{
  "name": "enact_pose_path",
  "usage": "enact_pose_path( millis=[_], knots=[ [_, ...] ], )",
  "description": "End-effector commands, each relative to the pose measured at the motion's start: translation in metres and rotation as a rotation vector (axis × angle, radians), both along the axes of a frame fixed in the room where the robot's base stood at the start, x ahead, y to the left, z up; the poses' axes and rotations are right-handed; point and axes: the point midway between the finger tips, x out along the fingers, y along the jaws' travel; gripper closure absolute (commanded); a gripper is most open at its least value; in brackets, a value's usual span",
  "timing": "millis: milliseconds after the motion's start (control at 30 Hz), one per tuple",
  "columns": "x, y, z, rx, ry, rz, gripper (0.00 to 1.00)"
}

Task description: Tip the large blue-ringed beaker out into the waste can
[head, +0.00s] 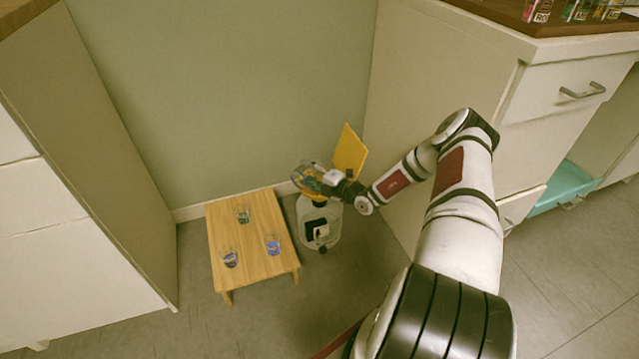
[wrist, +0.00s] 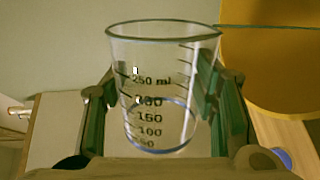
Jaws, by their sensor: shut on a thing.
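My gripper (head: 322,180) is shut on a large clear beaker (wrist: 165,90) with black volume marks. The beaker stands between the green finger pads in the wrist view, with its mouth toward the top of the picture. A faint blue ring shows on its lower part; I cannot tell whether it holds any liquid. The waste can (head: 305,218) is a pale, translucent container with a dark-and-white label and a raised yellow lid (head: 350,152). In the head view my gripper and the beaker are over the can's mouth, partly hiding it. The yellow lid also shows in the wrist view (wrist: 275,65).
A low wooden table (head: 255,228) stands left of the can. It bears a green-marked beaker (head: 243,214), a blue one (head: 272,244) and a dark blue one (head: 230,258). Cabinets flank the space left and right, with a wall behind. Coloured bottles (head: 541,10) stand on the right counter.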

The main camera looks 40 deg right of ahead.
Motion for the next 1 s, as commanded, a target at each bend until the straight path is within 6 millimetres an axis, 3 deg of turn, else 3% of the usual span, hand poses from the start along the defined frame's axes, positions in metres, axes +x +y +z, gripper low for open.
enact_pose_path(
  millis=[200,567,1000],
  knots=[
    [-0.001,0.003,-0.011,-0.063,-0.017,0.001,0.81],
    [-0.001,0.004,-0.011,-0.083,-0.022,0.001,0.81],
    [-0.005,0.021,-0.01,-0.481,-0.12,0.0,0.81]
  ],
)
